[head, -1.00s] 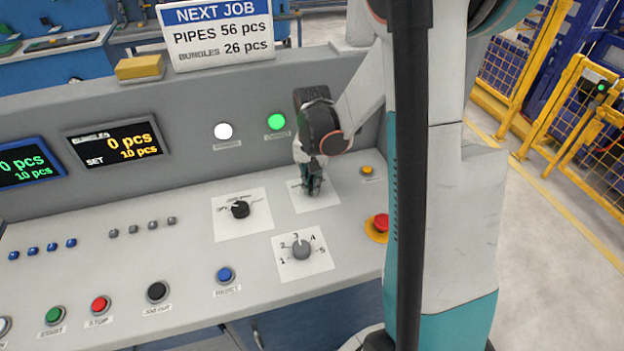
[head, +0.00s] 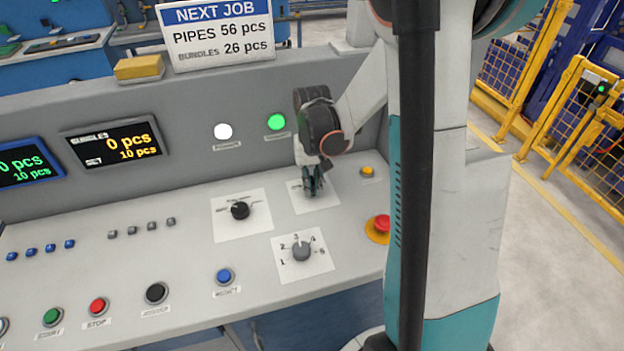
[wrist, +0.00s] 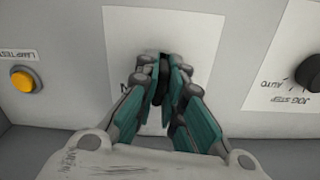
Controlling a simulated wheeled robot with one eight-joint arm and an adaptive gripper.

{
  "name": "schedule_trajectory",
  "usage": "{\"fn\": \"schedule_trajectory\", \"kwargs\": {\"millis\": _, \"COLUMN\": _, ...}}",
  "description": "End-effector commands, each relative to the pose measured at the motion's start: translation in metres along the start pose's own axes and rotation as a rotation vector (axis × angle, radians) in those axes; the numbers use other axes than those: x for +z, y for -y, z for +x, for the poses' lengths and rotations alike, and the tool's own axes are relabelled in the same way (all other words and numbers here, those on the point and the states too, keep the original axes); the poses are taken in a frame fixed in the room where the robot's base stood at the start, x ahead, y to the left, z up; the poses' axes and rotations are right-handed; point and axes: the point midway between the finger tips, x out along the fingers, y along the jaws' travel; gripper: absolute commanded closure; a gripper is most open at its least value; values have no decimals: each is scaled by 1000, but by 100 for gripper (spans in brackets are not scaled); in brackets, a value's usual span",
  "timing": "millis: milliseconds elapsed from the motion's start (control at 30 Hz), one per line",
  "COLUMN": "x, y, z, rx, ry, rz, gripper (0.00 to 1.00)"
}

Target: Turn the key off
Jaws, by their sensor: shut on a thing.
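The key (wrist: 164,68) is a dark piece on a white label plate (head: 326,199), mostly hidden between my fingers. In the head view my gripper (head: 313,191) points down at this plate near the back right of the sloped panel. In the wrist view my gripper (wrist: 163,85) has its teal fingers closed around the key. The key's angle and the plate's markings are mostly covered. A green lamp (head: 276,122) glows on the upright panel behind.
A black selector knob (head: 240,210) sits left of my gripper, and a numbered grey knob (head: 301,250) sits in front. A red emergency button (head: 381,224) and a yellow button (head: 367,171) are on the right. A white lamp (head: 223,131) is lit.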

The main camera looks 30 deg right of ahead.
Motion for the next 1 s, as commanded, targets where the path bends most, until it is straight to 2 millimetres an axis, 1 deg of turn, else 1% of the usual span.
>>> {"fn": "schedule_trajectory", "kwargs": {"millis": 233, "x": 0, "y": 0, "z": 1, "rx": 0, "ry": 0, "rz": -228, "gripper": 100}}
{"fn": "schedule_trajectory", "kwargs": {"millis": 367, "x": 0, "y": 0, "z": 0, "rx": 0, "ry": 0, "rz": -273, "gripper": 100}}
{"fn": "schedule_trajectory", "kwargs": {"millis": 633, "x": 0, "y": 0, "z": 0, "rx": 0, "ry": 0, "rz": -286, "gripper": 100}}
{"fn": "schedule_trajectory", "kwargs": {"millis": 900, "x": 0, "y": 0, "z": 1, "rx": 0, "ry": 0, "rz": -527, "gripper": 100}}
{"fn": "schedule_trajectory", "kwargs": {"millis": 1000, "x": 0, "y": 0, "z": 0, "rx": 0, "ry": 0, "rz": -568, "gripper": 100}}
